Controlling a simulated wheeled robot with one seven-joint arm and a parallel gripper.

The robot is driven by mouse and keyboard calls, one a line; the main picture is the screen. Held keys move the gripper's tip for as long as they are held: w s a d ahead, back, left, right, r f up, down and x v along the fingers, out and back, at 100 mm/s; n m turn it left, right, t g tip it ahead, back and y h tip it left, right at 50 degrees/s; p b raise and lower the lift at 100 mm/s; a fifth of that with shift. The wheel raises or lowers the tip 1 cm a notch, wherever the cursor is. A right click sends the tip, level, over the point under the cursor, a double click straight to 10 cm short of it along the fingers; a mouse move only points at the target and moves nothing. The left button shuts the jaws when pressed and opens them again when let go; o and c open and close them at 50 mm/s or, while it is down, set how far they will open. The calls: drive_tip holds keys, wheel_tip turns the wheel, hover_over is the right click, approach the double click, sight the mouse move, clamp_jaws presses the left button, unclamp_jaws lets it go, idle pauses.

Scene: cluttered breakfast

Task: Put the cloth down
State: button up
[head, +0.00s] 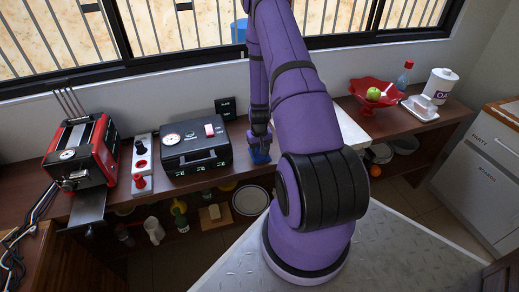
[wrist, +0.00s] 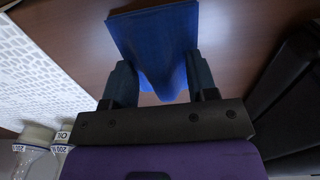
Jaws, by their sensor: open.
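The blue cloth (wrist: 152,35) is on the brown wooden counter in the wrist view. Its far part is spread out and its near part rises in a fold between my fingers. My gripper (wrist: 161,80) is open, with one finger on each side of the fold; I cannot tell whether either finger touches it. In the head view my gripper (head: 260,138) points down just above the small blue patch of cloth (head: 260,156), near the counter's front edge. My arm hides part of the counter there.
A black appliance (head: 194,147) stands left of the cloth. Farther left are a switch box (head: 142,167) and a red toaster (head: 82,152). To the right are a white slab (head: 350,128) and a red bowl (head: 375,93) with a green apple. Dishes and bottles stand on the shelf below.

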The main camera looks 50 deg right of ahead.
drive_tip(key=w+a+r+n+t, duration=0.15)
drive_tip(key=a+r, duration=0.25)
drive_tip(key=r, duration=0.9)
drive_tip(key=w+a+r, duration=0.2)
drive_tip(key=a+r, duration=0.1)
drive_tip(key=r, duration=1.1)
drive_tip(key=s+a+r+n+t, duration=0.1)
drive_tip(key=s+a+r+n, duration=0.15)
drive_tip(key=a+r, duration=0.95)
drive_tip(key=s+a+r+n+t, duration=0.1)
drive_tip(key=s+a+r, duration=0.5)
drive_tip(key=s, duration=0.3)
drive_tip(key=s+a+r+n+t, duration=0.1)
drive_tip(key=s+a+r, duration=0.5)
drive_tip(key=s+r, duration=0.3)
drive_tip(key=shift+s+r+t, duration=0.15)
drive_tip(key=shift+s+t, duration=0.2)
drive_tip(key=shift+s, duration=0.45)
drive_tip(key=shift+o, duration=0.4)
drive_tip(key=shift+d, duration=0.1)
drive_tip(key=shift+w, duration=0.1)
